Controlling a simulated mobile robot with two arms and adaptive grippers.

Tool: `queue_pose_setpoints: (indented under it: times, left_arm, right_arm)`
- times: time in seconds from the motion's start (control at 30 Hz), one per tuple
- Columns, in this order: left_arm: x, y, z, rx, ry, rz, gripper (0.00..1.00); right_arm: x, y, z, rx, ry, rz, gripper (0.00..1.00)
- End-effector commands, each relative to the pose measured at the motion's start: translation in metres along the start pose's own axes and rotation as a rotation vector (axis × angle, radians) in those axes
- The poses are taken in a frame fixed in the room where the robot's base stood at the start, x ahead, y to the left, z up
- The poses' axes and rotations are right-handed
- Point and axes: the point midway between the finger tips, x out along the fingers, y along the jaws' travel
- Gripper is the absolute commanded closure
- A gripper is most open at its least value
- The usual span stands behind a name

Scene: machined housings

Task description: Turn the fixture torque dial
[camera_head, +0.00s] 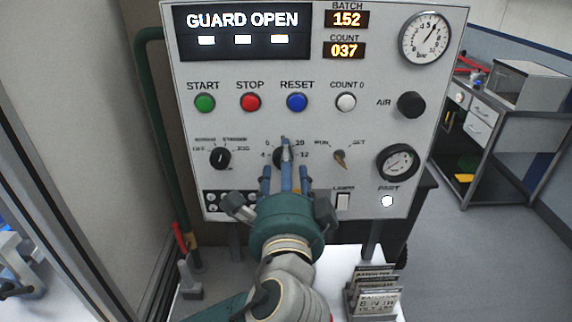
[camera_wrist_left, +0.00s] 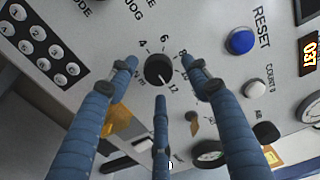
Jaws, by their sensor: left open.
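The torque dial is a black round knob with a numbered scale on the grey panel (camera_head: 365,120). In the head view my fingers mostly cover it. In the left wrist view the dial (camera_wrist_left: 158,71) shows clearly, with a light pointer mark toward the lower right, near the 12. My left gripper (camera_head: 286,168) has three blue fingers spread open in front of the dial. In the wrist view two fingers flank the dial and the third lies below it; whether any finger touches it I cannot tell. My right gripper is not in view.
Left of the dial is a black mode selector (camera_head: 220,158); right is a brass-coloured RUN/SET switch (camera_head: 341,158). Green START (camera_head: 205,102), red STOP (camera_head: 250,102) and blue RESET (camera_head: 297,102) buttons sit above. A card rack (camera_head: 372,292) stands below right. The display reads GUARD OPEN.

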Motion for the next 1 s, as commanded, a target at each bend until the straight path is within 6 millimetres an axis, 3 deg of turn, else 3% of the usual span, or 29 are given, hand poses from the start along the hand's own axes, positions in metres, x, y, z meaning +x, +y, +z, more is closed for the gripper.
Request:
queue_pose_setpoints:
  times: [0.4,1.0]
  left_arm:
    - [-0.062,0.0,-0.004,-0.001,0.006,0.0,0.51]
    - [-0.069,-0.001,-0.003,0.001,0.004,-0.002,0.51]
  right_arm:
    - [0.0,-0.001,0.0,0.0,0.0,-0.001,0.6]
    - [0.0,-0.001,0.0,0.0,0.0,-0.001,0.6]
